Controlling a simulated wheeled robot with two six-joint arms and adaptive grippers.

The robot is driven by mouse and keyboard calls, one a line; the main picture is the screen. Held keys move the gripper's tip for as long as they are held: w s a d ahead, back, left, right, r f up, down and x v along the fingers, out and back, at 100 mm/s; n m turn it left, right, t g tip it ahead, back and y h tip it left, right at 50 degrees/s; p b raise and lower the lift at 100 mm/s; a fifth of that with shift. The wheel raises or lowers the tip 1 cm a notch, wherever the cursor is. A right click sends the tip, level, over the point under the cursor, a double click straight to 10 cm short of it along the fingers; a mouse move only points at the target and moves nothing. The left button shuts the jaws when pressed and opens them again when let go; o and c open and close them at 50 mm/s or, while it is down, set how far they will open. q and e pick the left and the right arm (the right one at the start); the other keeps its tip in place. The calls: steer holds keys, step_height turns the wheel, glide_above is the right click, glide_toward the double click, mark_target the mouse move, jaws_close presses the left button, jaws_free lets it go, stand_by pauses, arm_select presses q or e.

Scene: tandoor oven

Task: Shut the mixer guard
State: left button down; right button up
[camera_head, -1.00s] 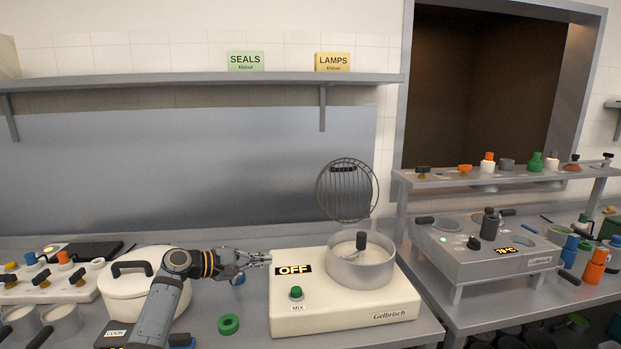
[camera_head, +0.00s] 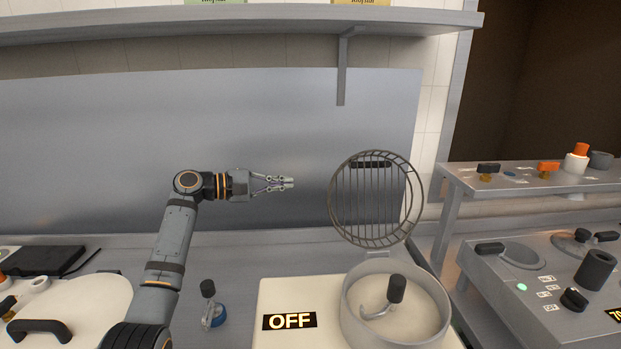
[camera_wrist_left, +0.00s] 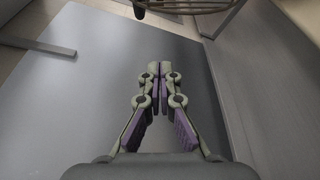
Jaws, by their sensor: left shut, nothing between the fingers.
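The mixer (camera_head: 272,299) is a cream box whose display reads OFF. Its steel bowl (camera_head: 399,341) holds a hook with a dark knob (camera_head: 397,289). The round wire guard (camera_head: 364,217) stands upright, open, on a hinge at the back of the bowl, with a dark handle (camera_head: 370,164) near its top. My left gripper (camera_head: 291,182) is shut and empty, to the left of the guard at about its upper-middle height, apart from it. In the left wrist view the closed fingertips (camera_wrist_left: 157,70) show, with part of the guard (camera_wrist_left: 160,8) at the top edge. My right gripper is not in view.
A wall shelf (camera_head: 250,22) with a bracket (camera_head: 341,75) runs above. A grey appliance (camera_head: 500,285) and a raised rack (camera_head: 455,179) stand to the right. The space between gripper and guard is clear.

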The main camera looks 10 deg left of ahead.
arm_select(q)
steer(key=w+d+p, duration=0.1)
steer(key=d+p, duration=0.4)
steer(key=d, duration=0.4)
steer(key=shift+w+p, duration=0.25)
steer(key=shift+p, duration=0.15)
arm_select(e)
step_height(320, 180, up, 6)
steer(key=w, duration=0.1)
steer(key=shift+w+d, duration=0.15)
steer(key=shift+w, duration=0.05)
